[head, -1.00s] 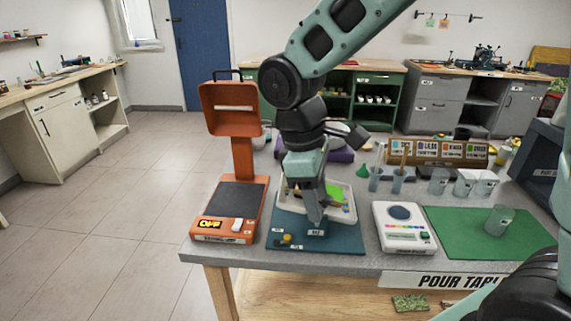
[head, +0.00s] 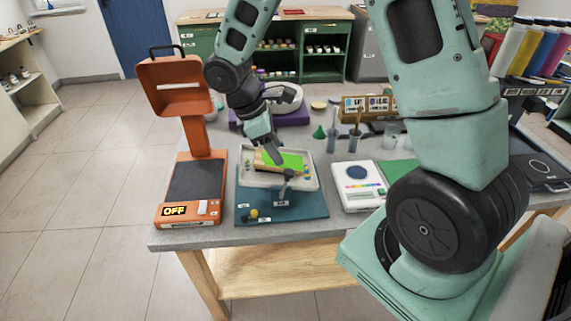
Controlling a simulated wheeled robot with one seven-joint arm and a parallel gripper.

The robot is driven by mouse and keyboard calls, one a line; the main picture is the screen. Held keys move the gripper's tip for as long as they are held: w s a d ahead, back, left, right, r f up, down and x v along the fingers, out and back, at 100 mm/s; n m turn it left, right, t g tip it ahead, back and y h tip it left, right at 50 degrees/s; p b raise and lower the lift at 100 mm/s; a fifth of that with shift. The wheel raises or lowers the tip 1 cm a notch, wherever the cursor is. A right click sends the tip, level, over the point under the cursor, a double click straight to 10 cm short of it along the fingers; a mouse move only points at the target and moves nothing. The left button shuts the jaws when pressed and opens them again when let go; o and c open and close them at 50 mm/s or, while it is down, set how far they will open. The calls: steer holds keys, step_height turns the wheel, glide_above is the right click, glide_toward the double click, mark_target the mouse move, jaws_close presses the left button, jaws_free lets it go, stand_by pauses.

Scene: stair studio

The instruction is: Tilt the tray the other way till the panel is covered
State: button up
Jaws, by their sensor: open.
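The white tray (head: 250,180) stands above a blue-teal mat (head: 260,212) on the table. A panel (head: 291,159) with a bright green top and a tan-brown side lies in the tray. Small coloured bits show near the tray's ends. I cannot tell how much of the panel is covered or which way the tray tilts. My gripper (head: 277,160) is open, pointing down over the tray and the panel. A grey lever-like part (head: 288,178) stands at the tray's front edge, close to the gripper. Whether the gripper touches anything is unclear.
An orange stand (head: 190,140) reading OFF is left of the mat. A white device with a round dial (head: 357,181) is to the right. Cups with sticks (head: 355,141) and a green cone (head: 319,132) stand behind it. Open floor lies to the left.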

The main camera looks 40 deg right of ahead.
mark_target(289, 171)
steer(key=x, duration=0.7)
steer(key=shift+f, duration=0.2)
jaws_close()
